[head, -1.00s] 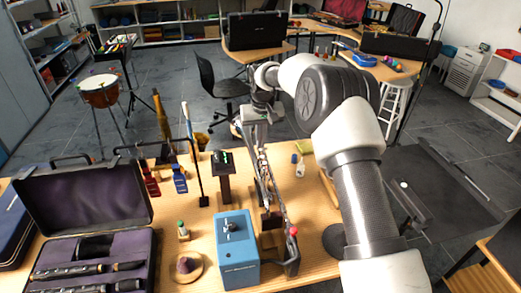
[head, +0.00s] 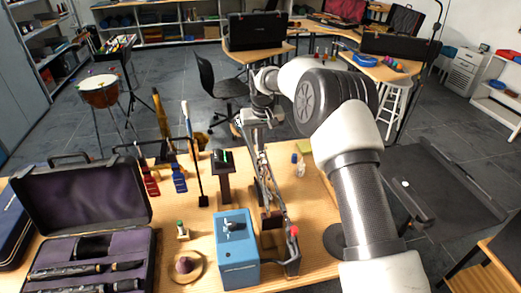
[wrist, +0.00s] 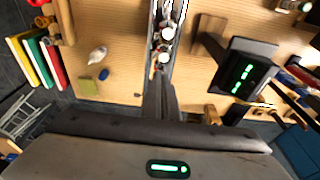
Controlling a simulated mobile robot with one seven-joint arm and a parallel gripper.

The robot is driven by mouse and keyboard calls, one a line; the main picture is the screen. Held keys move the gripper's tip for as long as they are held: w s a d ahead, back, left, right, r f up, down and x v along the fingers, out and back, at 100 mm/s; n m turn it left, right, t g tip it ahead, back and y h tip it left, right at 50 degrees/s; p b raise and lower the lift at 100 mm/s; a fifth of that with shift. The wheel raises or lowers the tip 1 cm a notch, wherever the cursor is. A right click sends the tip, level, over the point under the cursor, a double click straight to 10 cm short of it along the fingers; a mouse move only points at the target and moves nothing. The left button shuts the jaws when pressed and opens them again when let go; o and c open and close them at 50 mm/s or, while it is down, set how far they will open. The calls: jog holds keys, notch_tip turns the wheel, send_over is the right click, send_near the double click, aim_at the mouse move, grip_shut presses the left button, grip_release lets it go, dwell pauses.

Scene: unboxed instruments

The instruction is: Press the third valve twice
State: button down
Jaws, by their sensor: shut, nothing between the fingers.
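The silver valved instrument (head: 270,195) stands in a dark holder on the wooden table, partly behind the blue box in the head view. In the wrist view its narrow silver body (wrist: 170,20) runs up from the centre, with pale round valve caps in a row; the nearest cap (wrist: 163,57) lies just beyond my fingertips. My gripper (wrist: 164,78) is shut and empty, its dark fingers close to that cap. I cannot tell whether they touch it. In the head view my gripper (head: 261,148) points down over the instrument's far end. Lower valve parts are hidden.
A black display (head: 222,160) with green marks stands left of the instrument. A blue box (head: 237,262) and an open case (head: 85,200) are nearer and left. A small white item (wrist: 97,54) and a blue one (wrist: 104,74) lie beside the instrument.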

jog(key=shift+f, duration=0.4)
jog(key=shift+r, duration=0.15)
jog(key=shift+r+p, duration=2.15)
jog(key=shift+r, duration=1.3)
jog(key=shift+f+b, duration=1)
jog(key=shift+f, duration=1.35)
